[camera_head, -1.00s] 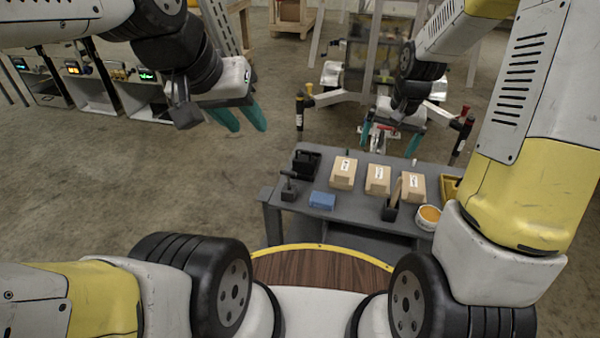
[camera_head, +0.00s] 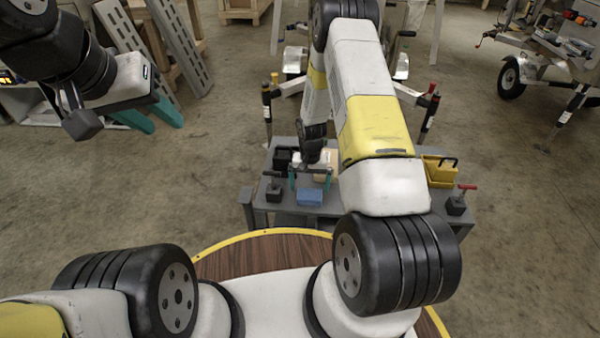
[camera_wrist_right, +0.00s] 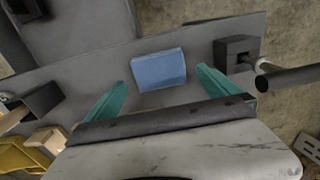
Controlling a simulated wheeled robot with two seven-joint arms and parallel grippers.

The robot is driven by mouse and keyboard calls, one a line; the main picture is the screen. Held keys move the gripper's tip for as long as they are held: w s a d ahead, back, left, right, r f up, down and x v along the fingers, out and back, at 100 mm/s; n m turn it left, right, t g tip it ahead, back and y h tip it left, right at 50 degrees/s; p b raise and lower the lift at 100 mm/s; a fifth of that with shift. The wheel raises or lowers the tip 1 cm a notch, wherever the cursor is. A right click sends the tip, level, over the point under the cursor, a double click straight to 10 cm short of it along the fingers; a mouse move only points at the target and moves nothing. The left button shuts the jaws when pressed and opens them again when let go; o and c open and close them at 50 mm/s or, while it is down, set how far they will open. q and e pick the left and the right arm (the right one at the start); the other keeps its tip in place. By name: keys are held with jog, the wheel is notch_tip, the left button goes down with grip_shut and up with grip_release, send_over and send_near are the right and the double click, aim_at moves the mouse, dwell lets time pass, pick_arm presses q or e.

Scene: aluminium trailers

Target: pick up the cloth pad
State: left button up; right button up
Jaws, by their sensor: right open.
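The cloth pad is the blue block-like pad (camera_head: 309,197) on the grey table, near its front edge. It also shows in the right wrist view (camera_wrist_right: 159,69), lying flat beyond and between my right fingertips. My right gripper (camera_head: 310,184) is over the table just behind and above the pad, its teal fingers spread to either side. In the right wrist view the open gripper (camera_wrist_right: 158,80) is empty, and the fingers look apart from the pad. My left gripper (camera_head: 166,122) hangs in the air at the upper left, its two fingers apart with nothing between them.
The grey table (camera_head: 262,190) carries a black holder with a post (camera_head: 274,190) left of the pad. A yellow bin (camera_head: 440,170) and a red-handled tool in a black block (camera_head: 457,202) stand at the right. My right arm hides much of the table.

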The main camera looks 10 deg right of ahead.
aim_at(310, 194)
jog(key=shift+w+d+f, duration=0.1)
jog(key=shift+f, duration=1.85)
jog(key=c, duration=1.2)
jog(key=shift+r, duration=0.1)
